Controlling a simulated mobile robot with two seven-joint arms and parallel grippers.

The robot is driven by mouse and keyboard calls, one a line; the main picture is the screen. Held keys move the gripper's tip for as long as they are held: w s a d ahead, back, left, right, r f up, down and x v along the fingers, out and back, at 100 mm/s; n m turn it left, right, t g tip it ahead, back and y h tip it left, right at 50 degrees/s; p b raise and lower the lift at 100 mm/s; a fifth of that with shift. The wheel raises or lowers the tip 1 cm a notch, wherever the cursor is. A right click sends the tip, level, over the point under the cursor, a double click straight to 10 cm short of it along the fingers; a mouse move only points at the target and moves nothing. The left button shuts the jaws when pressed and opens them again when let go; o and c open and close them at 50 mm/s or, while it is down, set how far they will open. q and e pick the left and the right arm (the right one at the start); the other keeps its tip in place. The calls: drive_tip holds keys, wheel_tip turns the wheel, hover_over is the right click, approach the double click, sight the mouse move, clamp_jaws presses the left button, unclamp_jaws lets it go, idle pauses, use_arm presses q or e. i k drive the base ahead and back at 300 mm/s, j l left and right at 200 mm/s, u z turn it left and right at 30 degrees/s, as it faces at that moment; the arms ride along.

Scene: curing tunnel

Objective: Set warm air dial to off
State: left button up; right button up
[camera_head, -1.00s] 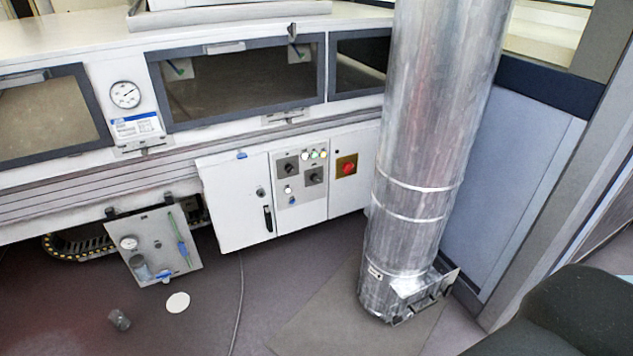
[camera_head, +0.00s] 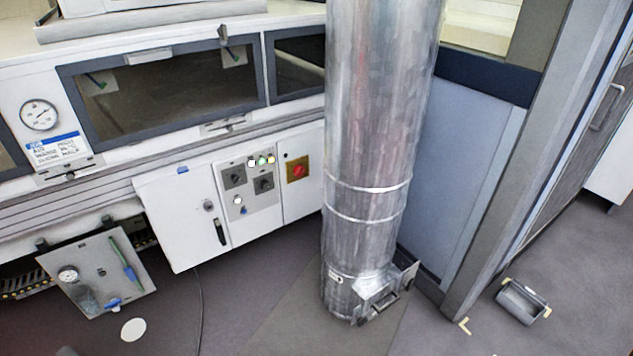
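A grey control panel (camera_head: 249,198) is set in the white cabinet front, left of the large metal duct. It carries two dark rotary dials, an upper left one (camera_head: 235,177) and a lower right one (camera_head: 264,183). Their labels and pointer positions are too small to read, so I cannot tell which is the warm air dial. Small white, green and yellow lamps (camera_head: 262,161) sit at the panel's top, and a white and a blue button lie below the left dial. Neither of my grippers is in view.
The metal duct (camera_head: 365,130) stands just right of the cabinet. A red knob on a yellow plate (camera_head: 297,169) is beside the panel. An open hanging plate (camera_head: 96,274) juts out at left. A metal bin (camera_head: 521,301) lies on the floor at right.

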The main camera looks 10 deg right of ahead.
sight(264, 185)
drive_tip(key=i+l+z, duration=0.55)
drive_tip(key=i, duration=0.35)
drive_tip(key=i+l, duration=0.25)
drive_tip(key=i, duration=0.15)
drive_tip(key=i+l, duration=0.25)
drive_tip(key=i, duration=0.15)
